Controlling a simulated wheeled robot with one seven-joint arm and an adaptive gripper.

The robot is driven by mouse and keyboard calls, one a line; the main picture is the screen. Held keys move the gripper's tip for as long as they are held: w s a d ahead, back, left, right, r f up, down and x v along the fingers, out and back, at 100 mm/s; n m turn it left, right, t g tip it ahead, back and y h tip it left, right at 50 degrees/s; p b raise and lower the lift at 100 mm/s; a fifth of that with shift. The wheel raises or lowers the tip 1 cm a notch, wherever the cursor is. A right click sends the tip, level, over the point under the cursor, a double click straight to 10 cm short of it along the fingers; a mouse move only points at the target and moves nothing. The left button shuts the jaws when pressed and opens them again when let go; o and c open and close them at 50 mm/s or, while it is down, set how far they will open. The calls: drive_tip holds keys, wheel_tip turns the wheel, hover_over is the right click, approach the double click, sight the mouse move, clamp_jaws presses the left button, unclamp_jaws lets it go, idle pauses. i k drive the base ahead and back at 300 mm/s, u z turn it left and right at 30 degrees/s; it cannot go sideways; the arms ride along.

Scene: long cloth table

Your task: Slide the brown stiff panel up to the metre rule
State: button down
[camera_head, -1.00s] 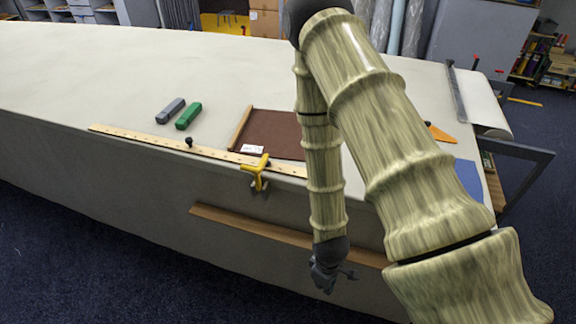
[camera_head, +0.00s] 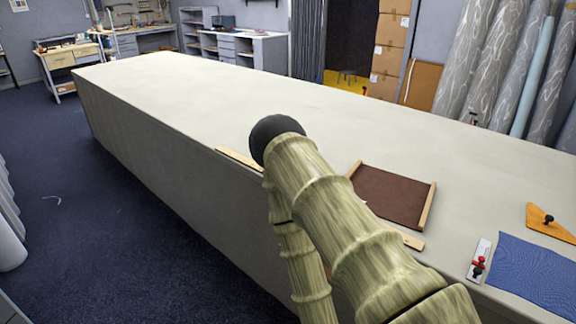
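The brown stiff panel (camera_head: 393,196) lies flat near the table's front edge, with a pale wooden strip along its left side and another along its right side. The metre rule (camera_head: 238,158) is a pale wooden bar along the front edge. My arm hides its middle, and its right end (camera_head: 413,242) shows just in front of the panel's near right corner. The two look close there, but I cannot tell whether they touch. The panel's near left part is partly covered by my arm. My gripper is out of view below the picture.
A blue cloth (camera_head: 538,272) lies at the front right, beside a small pale plate with red and black knobs (camera_head: 479,262). An orange triangular piece with a black knob (camera_head: 552,222) lies behind it. The long table (camera_head: 190,100) is clear at its far left.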

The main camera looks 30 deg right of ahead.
sight(386, 190)
drive_tip(key=u, duration=0.5)
drive_tip(key=i, duration=2.05)
drive_tip(key=z, duration=1.15)
